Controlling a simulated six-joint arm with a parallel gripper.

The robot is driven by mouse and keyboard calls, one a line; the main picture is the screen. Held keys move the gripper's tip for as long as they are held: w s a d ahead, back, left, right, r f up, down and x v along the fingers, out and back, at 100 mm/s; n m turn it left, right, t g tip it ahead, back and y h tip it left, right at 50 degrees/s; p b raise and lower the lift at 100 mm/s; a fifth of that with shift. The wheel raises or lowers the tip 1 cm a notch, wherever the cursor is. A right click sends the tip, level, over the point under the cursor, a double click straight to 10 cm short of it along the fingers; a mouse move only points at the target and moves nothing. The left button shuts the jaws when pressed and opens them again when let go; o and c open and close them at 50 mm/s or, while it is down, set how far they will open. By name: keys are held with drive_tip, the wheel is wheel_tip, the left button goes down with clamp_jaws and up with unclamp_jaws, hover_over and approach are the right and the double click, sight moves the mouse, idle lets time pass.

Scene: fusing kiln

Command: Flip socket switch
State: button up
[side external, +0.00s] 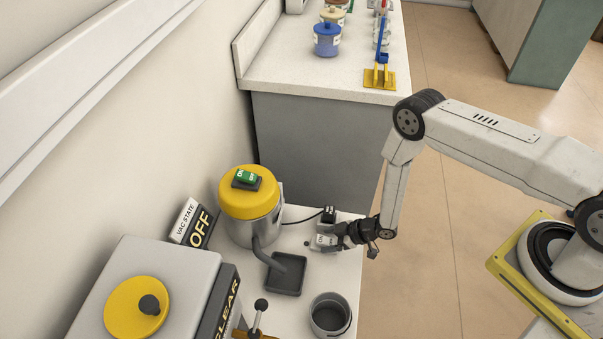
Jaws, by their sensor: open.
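The socket (321,243) is a small grey box on the white worktop, right of the yellow-topped vacuum canister. A black plug (328,215) sits at its back end, with a dark cord running left toward the canister. A light label, apparently reading ON, shows on the socket's near part. My gripper (340,238) is open, low over the worktop at the socket's right side. Its fingers overlap the socket in this view, so I cannot tell whether they touch it. The switch rocker itself is partly hidden and too small to make out.
The vacuum canister (250,215) has a green switch on top. A dark square tray (284,274), a round grey cup (330,316) and a grey box with a yellow disc (137,308) stand nearby. The worktop's right edge is close.

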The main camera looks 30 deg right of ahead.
drive_tip(key=shift+v, duration=3.65)
drive_tip(key=w+d+r+m+g+h, duration=0.1)
drive_tip(key=w+d+r+m+h, duration=0.15)
drive_tip(key=r, duration=0.65)
drive_tip(key=w+d+r+m+h, duration=0.1)
drive_tip(key=w+d+r+h, duration=0.25)
drive_tip(key=r, duration=0.65)
drive_tip(key=s+r+m+g+h, duration=0.1)
drive_tip(key=s+r+m+g, duration=0.2)
drive_tip(key=s+r, duration=1.1)
drive_tip(key=shift+d+r+m+g, duration=0.3)
drive_tip(key=shift+d+r+m, duration=0.15)
drive_tip(key=shift+m, duration=0.8)
